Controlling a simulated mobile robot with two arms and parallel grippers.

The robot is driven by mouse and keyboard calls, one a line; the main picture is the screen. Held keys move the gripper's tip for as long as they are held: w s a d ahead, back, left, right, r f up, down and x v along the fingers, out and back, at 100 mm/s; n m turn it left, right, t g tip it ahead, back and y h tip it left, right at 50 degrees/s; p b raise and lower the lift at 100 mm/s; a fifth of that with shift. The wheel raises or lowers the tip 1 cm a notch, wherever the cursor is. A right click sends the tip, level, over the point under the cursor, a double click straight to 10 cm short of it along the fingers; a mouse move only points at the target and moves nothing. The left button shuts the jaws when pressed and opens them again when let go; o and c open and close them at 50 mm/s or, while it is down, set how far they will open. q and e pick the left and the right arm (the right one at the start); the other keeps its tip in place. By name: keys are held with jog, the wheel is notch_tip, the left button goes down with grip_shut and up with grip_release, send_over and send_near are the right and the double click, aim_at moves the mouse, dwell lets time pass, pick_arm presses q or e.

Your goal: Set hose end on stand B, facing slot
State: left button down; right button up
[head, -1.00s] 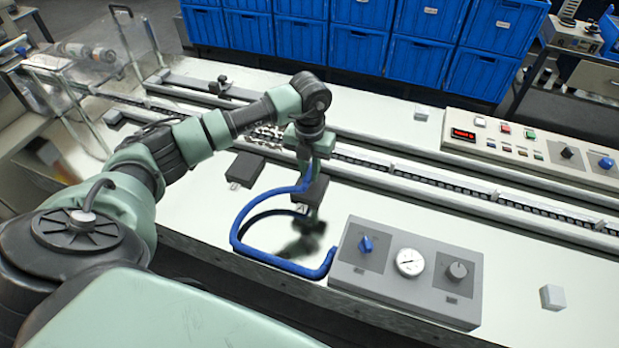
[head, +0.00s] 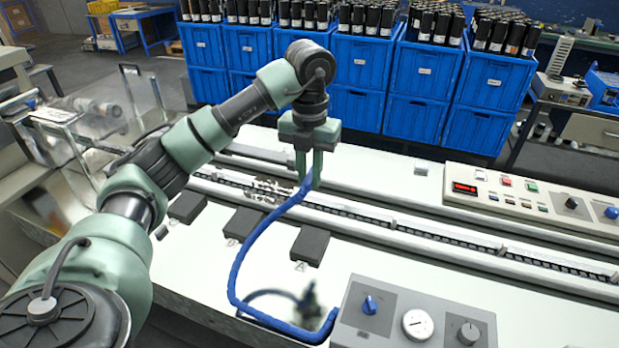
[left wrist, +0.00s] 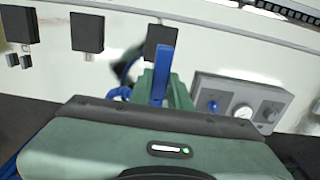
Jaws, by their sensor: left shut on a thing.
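My left gripper (head: 310,178) is shut on the end of the blue hose (head: 247,250) and holds it in the air above the bench. The hose hangs down to the bench front and bends toward the grey control box. In the left wrist view the hose end (left wrist: 160,72) sticks out between the fingers. Three dark blocks, which look like the stands, stand in a row: left (head: 187,206), middle (head: 244,223) and right (head: 310,245). My right gripper is out of view.
The grey control box (head: 415,318) with knobs and a gauge stands at the bench front. A conveyor track (head: 400,232) runs behind the blocks. A beige control panel (head: 530,200) is at the right, and blue crates (head: 360,65) stand behind. The bench between blocks and front edge is mostly clear.

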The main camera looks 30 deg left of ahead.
pick_arm(q)
jog(key=shift+f, duration=0.1)
jog(key=shift+f+b, duration=4.65)
jog(key=shift+f, duration=2.85)
jog(key=shift+s+a+b, duration=0.15)
jog(key=shift+s+a, duration=0.65)
jog(key=shift+a, duration=2.45)
jog(key=shift+s+a+b, duration=0.1)
jog(key=shift+s+a, duration=0.65)
jog(key=shift+a, duration=2.5)
jog(key=shift+s+a+b, duration=0.15)
jog(key=shift+s+a, duration=0.65)
jog(key=shift+a, duration=2.45)
jog(key=shift+r+p, duration=0.1)
jog(key=shift+p, duration=0.3)
